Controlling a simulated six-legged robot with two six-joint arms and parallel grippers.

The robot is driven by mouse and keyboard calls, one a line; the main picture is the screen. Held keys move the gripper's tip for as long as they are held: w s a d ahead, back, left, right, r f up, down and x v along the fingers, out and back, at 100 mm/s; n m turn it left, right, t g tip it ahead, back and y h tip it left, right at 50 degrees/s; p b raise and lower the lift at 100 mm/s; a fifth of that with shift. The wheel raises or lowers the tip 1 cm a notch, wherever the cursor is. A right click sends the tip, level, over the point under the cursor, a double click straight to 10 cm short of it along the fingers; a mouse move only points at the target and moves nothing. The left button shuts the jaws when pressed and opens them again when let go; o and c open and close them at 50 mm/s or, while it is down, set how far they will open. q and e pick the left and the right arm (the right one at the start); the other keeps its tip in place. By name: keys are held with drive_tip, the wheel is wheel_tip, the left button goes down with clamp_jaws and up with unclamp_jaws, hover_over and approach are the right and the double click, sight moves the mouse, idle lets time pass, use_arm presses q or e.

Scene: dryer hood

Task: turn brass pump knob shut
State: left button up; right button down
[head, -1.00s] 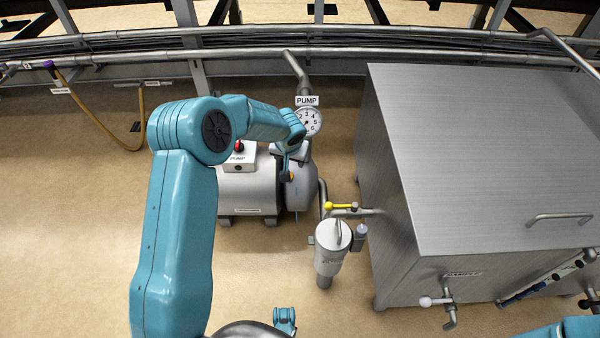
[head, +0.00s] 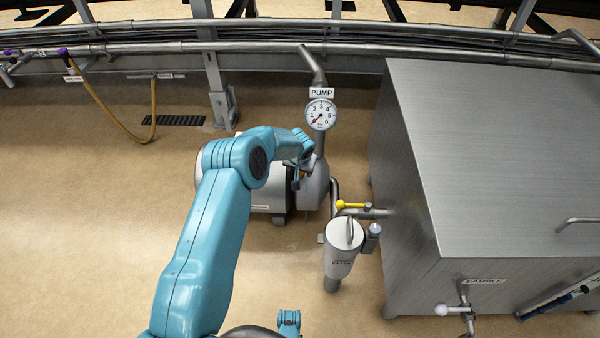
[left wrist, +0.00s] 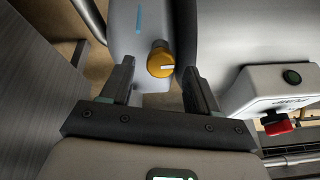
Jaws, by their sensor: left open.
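The brass knob (left wrist: 161,60) shows in the left wrist view as a round orange-yellow cap with a pale mark on its face, on a short dark stem against a grey pump body (left wrist: 141,25). My left gripper (left wrist: 159,68) is open, with one finger on each side of the knob. A gap shows on both sides, and I see no contact. In the head view my left gripper (head: 298,178) is in front of the pump body (head: 316,188), and the knob is hidden or too small to tell.
A PUMP gauge (head: 320,114) stands above the pump. A yellow-handled valve (head: 352,205) and a filter canister (head: 341,252) are to its right, then a large steel tank (head: 490,150). A control box (left wrist: 262,92) with a red button (left wrist: 278,127) is beside my gripper.

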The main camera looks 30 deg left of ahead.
use_arm(q)
drive_tip(key=shift+w+a+f, duration=0.15)
drive_tip(key=shift+f, duration=0.4)
drive_tip(key=c, duration=1)
drive_tip(key=shift+c, duration=0.2)
